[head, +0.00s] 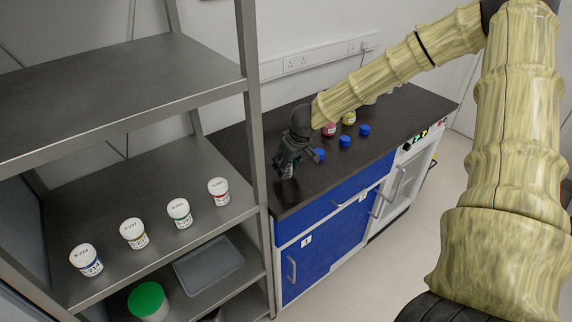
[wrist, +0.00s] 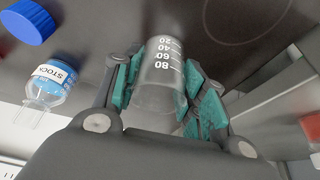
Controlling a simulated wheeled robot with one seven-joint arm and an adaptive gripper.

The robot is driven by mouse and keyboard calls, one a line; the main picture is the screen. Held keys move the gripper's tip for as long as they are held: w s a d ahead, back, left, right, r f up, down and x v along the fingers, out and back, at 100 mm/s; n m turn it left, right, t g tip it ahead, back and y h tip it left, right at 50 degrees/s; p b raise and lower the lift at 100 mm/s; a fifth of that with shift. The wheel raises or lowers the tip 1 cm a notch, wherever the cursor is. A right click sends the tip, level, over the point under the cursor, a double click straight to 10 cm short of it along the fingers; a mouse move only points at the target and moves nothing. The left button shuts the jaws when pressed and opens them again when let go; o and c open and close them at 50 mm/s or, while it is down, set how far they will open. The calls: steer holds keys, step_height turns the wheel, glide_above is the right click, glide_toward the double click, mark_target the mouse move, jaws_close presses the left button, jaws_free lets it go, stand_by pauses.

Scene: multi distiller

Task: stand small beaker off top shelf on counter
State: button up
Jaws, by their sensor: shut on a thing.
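The small beaker (wrist: 160,85) is clear, with white graduation marks such as 80 and 60. In the wrist view it sits between the teal pads of my gripper (wrist: 160,92), which is shut on it. In the head view my gripper (head: 287,168) is over the near left part of the dark counter (head: 310,188), beside the shelf post. The beaker is hard to make out there, and I cannot tell whether its base touches the counter. The top shelf (head: 110,90) of the metal rack looks empty.
Blue caps (head: 345,141) and flasks with red and yellow contents (head: 349,117) stand farther back on the counter. A flask labelled STOCK (wrist: 50,82) is beside my gripper. Several labelled jars (head: 179,212) stand on the middle shelf. The rack post (head: 252,110) is close on the left.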

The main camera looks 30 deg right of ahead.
steer(key=shift+s+r, duration=0.1)
steer(key=shift+r, duration=0.05)
steer(key=o, duration=1)
steer(key=shift+f, duration=0.2)
steer(key=shift+r, duration=0.1)
steer(key=shift+s+r, duration=0.1)
steer(key=shift+r, duration=0.55)
steer(key=shift+p+v, duration=0.6)
steer(key=shift+v, duration=4.8)
steer(key=shift+s+f, duration=0.1)
steer(key=shift+s, duration=0.05)
